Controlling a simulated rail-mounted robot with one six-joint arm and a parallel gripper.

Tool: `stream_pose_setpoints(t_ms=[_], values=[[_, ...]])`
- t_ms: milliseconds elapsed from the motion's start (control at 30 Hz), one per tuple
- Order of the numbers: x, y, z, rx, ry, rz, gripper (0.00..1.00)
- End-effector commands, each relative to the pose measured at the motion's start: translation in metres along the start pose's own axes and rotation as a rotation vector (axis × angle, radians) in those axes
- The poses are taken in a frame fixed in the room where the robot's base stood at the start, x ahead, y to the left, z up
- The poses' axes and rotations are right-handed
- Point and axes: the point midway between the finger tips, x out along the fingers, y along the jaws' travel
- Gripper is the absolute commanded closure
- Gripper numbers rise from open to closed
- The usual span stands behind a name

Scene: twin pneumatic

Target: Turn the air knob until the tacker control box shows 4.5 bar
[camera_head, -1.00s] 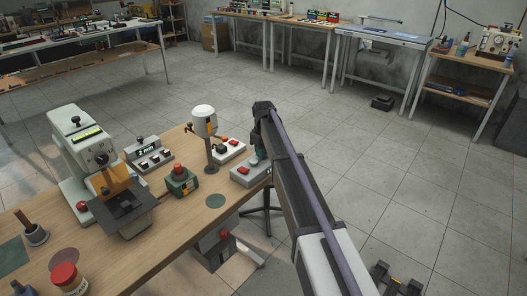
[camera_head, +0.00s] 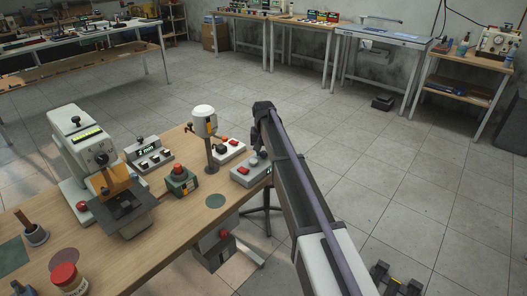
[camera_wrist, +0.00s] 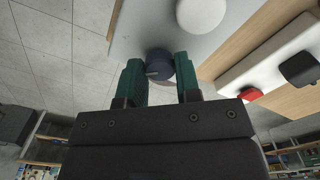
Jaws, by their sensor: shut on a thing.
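The grey control box (camera_head: 243,177) sits at the right end of the wooden bench, with a red button on top. In the wrist view its pale top face (camera_wrist: 140,30) fills the upper middle, with a white round part (camera_wrist: 200,12) on it. A dark blue round knob (camera_wrist: 159,66) with a pale pointer line stands on the box. My gripper (camera_wrist: 160,72) has green fingers, one on each side of the knob, shut on it. In the head view my arm hides most of the gripper. I cannot read any pressure value on the box.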

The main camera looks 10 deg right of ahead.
Motion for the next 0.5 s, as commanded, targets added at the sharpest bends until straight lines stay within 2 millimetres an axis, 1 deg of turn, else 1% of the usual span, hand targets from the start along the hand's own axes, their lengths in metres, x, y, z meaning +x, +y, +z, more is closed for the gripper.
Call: stream_pose_setpoints(t_ms=[200, 500], values=[[0.0003, 0.0001, 0.0006, 0.104, -0.001, 0.000, 0.93], [0.0003, 0.0002, 0.0007, 0.159, -0.001, 0.000, 0.93]])
